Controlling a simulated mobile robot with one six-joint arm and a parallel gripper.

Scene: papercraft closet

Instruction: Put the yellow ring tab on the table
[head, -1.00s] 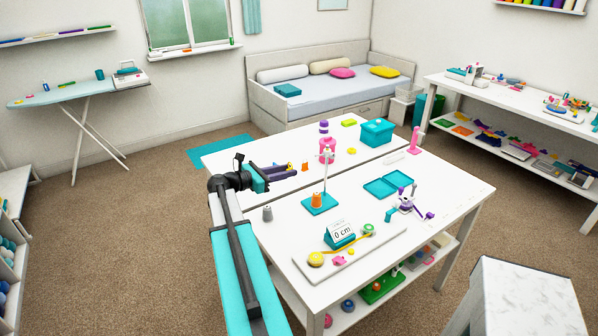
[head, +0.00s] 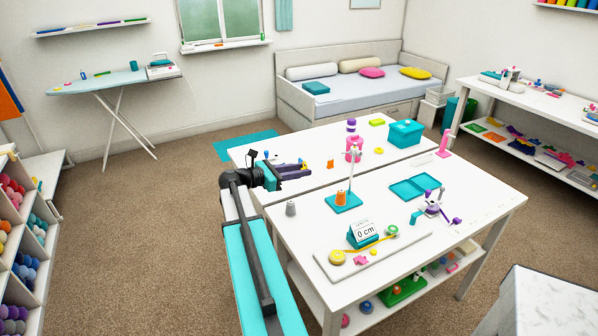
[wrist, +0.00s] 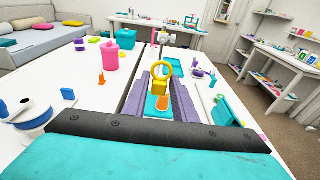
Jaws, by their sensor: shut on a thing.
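My gripper (wrist: 160,96) has purple fingers and is shut on the yellow ring tab (wrist: 161,80) near its fingertips. The ring stands up above the fingers in the wrist view. The wrist view shows the white tabletop (wrist: 82,78) below and on both sides of the fingers. The tab's lower part is partly hidden between the fingers.
A pink jar (head: 353,150) and a teal box (head: 406,133) stand farther back.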

